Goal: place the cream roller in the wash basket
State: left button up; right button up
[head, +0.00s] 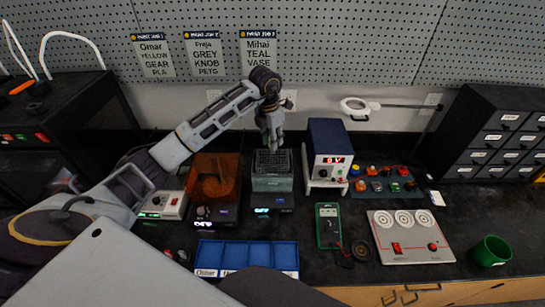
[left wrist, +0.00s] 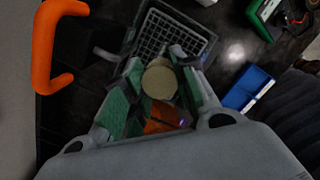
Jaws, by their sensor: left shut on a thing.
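The cream roller (left wrist: 160,80) shows end-on as a pale round face between the fingers of my left gripper (left wrist: 160,88) in the left wrist view. My left gripper is shut on it. In the head view my left gripper (head: 271,143) points down just above the wash basket, and I cannot make out the roller there. The wash basket (head: 272,184) is a grey-green open box with a mesh inside, standing on a dark base with a lit display. It also shows beyond the roller in the left wrist view (left wrist: 190,40). My right gripper is not in view.
Left of the basket stands a machine with an orange-brown cover (head: 214,177). Right of it stands a blue power supply (head: 331,140). In front lie a blue divided tray (head: 247,256) and a green multimeter (head: 328,226). A green cup (head: 491,251) is at far right.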

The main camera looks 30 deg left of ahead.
pick_arm(q)
send_over(273, 163)
jog(key=shift+s+f+p, duration=0.15)
jog(key=shift+f+p, duration=0.25)
jog(key=shift+f, duration=2.25)
jog(key=shift+f+p, duration=0.4)
jog(key=shift+f, duration=1.55)
jog(key=shift+f, duration=0.2)
jog(key=o, duration=0.5)
jog(key=shift+r, duration=0.2)
jog(key=r, duration=0.4)
jog(key=s+r+b, duration=0.1)
jog(key=r, duration=0.3)
jog(key=r+b, duration=0.1)
jog(key=r, duration=0.3)
jog(key=shift+s+a, duration=0.15)
jog(key=shift+a, duration=0.2)
